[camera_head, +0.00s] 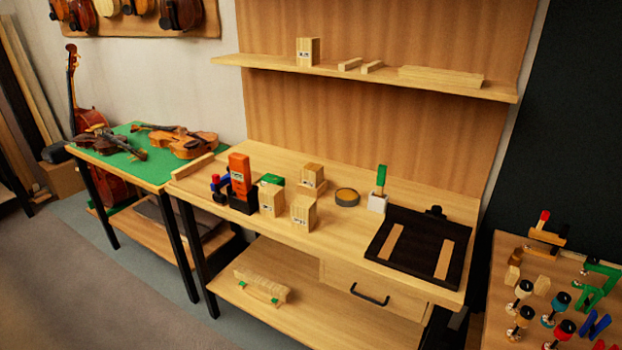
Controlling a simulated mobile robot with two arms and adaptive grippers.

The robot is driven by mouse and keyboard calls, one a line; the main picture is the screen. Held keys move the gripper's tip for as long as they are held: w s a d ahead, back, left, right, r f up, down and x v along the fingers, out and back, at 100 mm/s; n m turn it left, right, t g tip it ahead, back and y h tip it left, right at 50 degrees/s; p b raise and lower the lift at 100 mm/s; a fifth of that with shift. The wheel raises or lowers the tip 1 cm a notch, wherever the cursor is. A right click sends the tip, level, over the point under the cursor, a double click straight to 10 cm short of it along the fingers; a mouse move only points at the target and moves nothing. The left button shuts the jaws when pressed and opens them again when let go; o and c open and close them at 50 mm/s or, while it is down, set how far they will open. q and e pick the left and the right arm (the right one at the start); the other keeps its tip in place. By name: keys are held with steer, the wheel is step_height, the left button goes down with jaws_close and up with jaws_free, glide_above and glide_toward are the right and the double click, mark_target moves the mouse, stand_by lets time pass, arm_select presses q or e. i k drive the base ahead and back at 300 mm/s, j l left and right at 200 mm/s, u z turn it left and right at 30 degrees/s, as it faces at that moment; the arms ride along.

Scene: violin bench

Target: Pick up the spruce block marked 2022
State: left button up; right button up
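Several pale wood blocks with small dark labels are in view, and the labels are too small to read, so I cannot tell which is marked 2022. One block (308,51) stands on the upper shelf. On the bench, one block (272,201) stands beside the black holder, and another block (304,213) stands just right of it, nearer the front edge. A further block (313,175) sits behind them on a low wood piece. Neither of my grippers is in view.
The bench (345,222) also bears an orange object (240,175) in a black holder, a round tin (347,197), a white cup (377,203) with a green-topped item and a dark tray (418,225). A clamp board stands right; a green-topped table with violins stands left.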

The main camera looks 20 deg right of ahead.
mark_target(312, 172)
steer(key=z, duration=0.3)
steer(key=i+j+z, duration=0.2)
steer(key=j, duration=0.15)
steer(key=i+j+z, duration=0.2)
steer(key=j+z, duration=0.2)
steer(key=j, duration=0.25)
steer(key=i+j+z, duration=0.2)
steer(key=j, duration=0.2)
steer(key=k, duration=0.1)
